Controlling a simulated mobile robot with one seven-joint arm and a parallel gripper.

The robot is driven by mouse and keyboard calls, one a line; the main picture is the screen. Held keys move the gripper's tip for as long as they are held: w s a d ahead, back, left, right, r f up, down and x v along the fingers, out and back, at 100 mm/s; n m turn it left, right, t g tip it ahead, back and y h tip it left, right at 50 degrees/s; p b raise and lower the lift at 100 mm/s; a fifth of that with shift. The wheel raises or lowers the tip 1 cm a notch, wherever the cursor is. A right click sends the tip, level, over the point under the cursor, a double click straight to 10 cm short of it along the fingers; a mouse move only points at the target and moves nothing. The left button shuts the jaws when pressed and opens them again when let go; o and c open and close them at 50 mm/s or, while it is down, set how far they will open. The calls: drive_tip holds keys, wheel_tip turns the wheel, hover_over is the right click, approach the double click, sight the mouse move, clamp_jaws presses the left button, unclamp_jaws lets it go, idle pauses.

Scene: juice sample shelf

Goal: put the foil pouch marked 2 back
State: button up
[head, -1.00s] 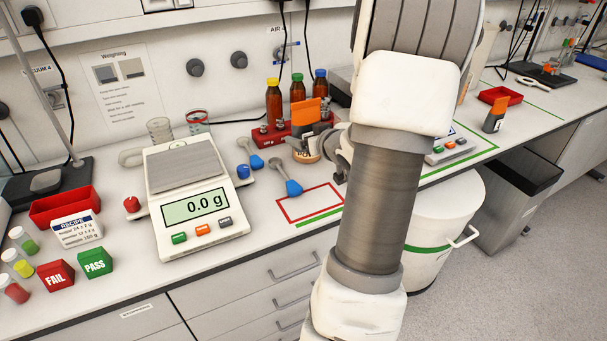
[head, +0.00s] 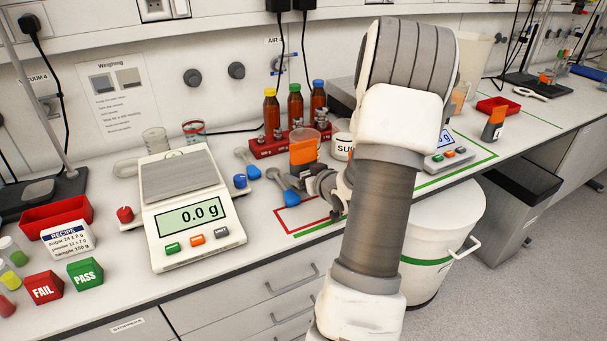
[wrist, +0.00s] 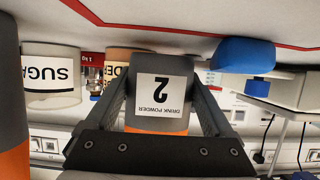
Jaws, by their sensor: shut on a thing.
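The foil pouch marked 2 (wrist: 160,98) is grey with an orange top and a white drink powder label. It hangs between the fingers of my gripper (wrist: 165,120), which is shut on it. The wrist view is upside down, so the pouch is upright. In the head view my gripper (head: 325,187) is at the back edge of the red outline (head: 280,222) on the bench. The pouch's orange part (head: 304,153) shows just behind it, in front of a clear jar. I cannot tell whether its base touches the bench.
The sugar jar (head: 342,147) stands right behind my gripper. Blue scoops (head: 287,193) lie close at left, beside the scale (head: 185,205). A rack of brown bottles (head: 272,147) is behind. Another grey and orange pouch (head: 493,124) stands far right.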

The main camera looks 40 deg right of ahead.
drive_tip(key=shift+f+b, duration=0.35)
drive_tip(key=shift+f, duration=0.1)
drive_tip(key=o, duration=1.6)
drive_tip(key=shift+s+a+f, duration=0.1)
drive_tip(key=shift+c, duration=0.2)
drive_tip(key=shift+r+p, duration=0.3)
drive_tip(key=shift+p, duration=0.05)
drive_tip(key=v, duration=0.4)
drive_tip(key=p+v, duration=0.1)
drive_tip(key=v, duration=0.3)
drive_tip(key=p+v, duration=0.1)
drive_tip(key=v, duration=0.3)
drive_tip(key=shift+r, duration=0.4)
